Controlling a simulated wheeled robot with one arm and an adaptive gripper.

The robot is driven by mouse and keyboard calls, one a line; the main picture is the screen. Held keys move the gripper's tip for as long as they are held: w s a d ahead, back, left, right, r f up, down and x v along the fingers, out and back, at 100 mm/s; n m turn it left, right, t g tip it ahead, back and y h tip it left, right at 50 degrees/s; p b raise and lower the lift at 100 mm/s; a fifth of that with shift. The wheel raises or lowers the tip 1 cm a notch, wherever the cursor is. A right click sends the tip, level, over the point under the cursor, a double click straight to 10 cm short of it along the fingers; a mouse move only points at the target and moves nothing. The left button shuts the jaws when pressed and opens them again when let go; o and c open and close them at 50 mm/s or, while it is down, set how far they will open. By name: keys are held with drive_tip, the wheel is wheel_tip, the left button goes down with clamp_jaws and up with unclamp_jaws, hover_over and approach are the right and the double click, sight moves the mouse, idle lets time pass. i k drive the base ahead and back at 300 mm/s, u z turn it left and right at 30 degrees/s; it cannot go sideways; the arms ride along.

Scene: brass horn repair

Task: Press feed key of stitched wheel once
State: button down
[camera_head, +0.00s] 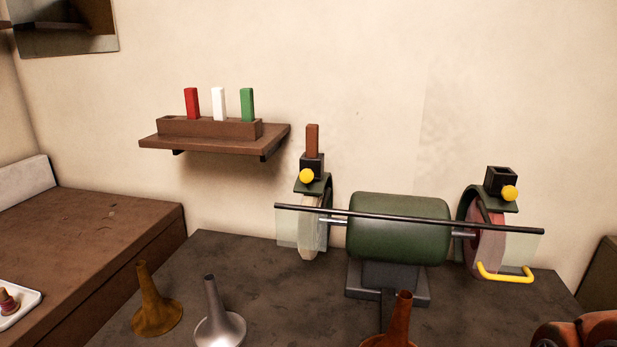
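A green buffing machine (398,228) stands on the dark bench with a wheel at each end. The left wheel (310,232) is pale cream; the right wheel (487,242) is reddish. I cannot make out stitching on either. Above the left wheel, a yellow round key (306,176) sits on the front of a black holder (313,163) with a brown bar (312,140) upright in it. Above the right wheel, another yellow key (510,193) sits on a black holder (500,179) with no bar showing. My gripper is not in view.
A dark rod (400,217) crosses in front of both wheels, with clear guards and a yellow handle (505,278) at right. Horn bells (155,310) (218,328) (400,325) stand along the near bench. A wall shelf (215,145) holds red, white and green bars.

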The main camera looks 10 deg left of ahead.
sight(306, 175)
drive_tip(key=z, duration=1.4)
drive_tip(key=k, duration=1.4)
drive_tip(key=u, duration=2.15)
drive_tip(key=i, duration=0.5)
drive_tip(key=z, duration=0.05)
